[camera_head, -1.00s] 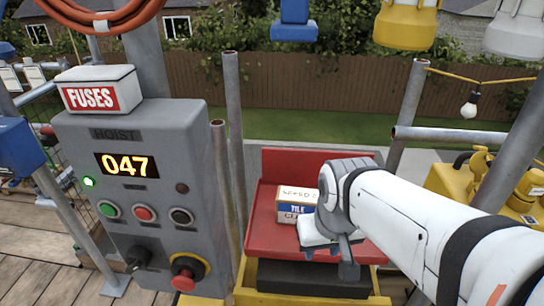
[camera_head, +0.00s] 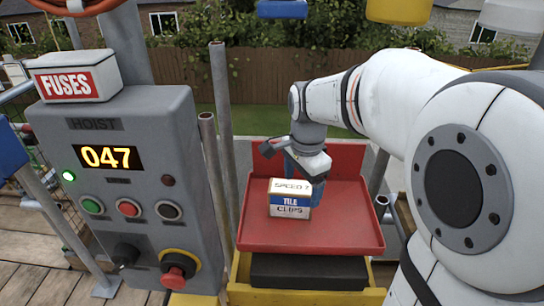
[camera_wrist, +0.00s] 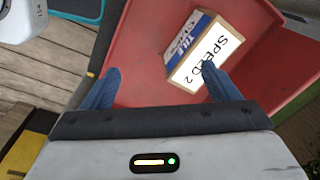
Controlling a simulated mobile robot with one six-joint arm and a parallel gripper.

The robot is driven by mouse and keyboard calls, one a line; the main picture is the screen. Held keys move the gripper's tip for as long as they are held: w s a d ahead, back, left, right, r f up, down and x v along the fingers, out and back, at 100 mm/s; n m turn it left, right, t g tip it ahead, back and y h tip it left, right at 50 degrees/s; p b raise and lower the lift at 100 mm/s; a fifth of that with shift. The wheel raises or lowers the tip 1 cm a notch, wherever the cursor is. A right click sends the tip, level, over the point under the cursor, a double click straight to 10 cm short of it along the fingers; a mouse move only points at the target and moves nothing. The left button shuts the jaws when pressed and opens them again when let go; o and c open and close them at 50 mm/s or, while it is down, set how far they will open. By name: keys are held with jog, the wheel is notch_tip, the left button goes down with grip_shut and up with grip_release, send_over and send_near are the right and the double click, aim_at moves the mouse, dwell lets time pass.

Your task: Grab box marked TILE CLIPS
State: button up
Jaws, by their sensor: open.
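The box marked TILE CLIPS (camera_head: 290,199) sits on the red tray (camera_head: 345,235). It is small, with a white and blue front and a pale top printed SPEED and a further character. In the wrist view the box (camera_wrist: 205,50) lies tilted in the picture, nearer the right finger. My gripper (camera_head: 304,178) is just behind the box in the head view, pointing down, with its blue fingers partly hidden by the box. In the wrist view my gripper (camera_wrist: 158,84) is open and empty. The right fingertip overlaps the box's edge; I cannot tell whether they touch.
The grey hoist panel (camera_head: 140,185), reading 047, stands on the left with a FUSES box (camera_head: 72,78) on top. Metal poles (camera_head: 222,120) rise between panel and tray. The tray has a raised back and low rims; its front and right are bare.

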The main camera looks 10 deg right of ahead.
aim_at(292, 187)
jog(key=w+f+m, duration=0.1)
jog(key=w+m, duration=0.4)
jog(key=w+f+m, duration=0.1)
jog(key=w+m, duration=0.1)
jog(key=shift+w+d+f+g+b, duration=0.2)
jog(key=shift+w+f+g+b, duration=0.1)
jog(key=shift+w+g+b, duration=0.1)
jog(key=shift+f+m, duration=0.3)
jog(key=shift+f, duration=0.05)
jog(key=f, duration=0.7)
jog(key=shift+s+a, duration=0.15)
jog(key=shift+a, duration=0.25)
jog(key=shift+c, duration=0.2)
jog(key=shift+r, duration=0.1)
jog(key=c, duration=1.5)
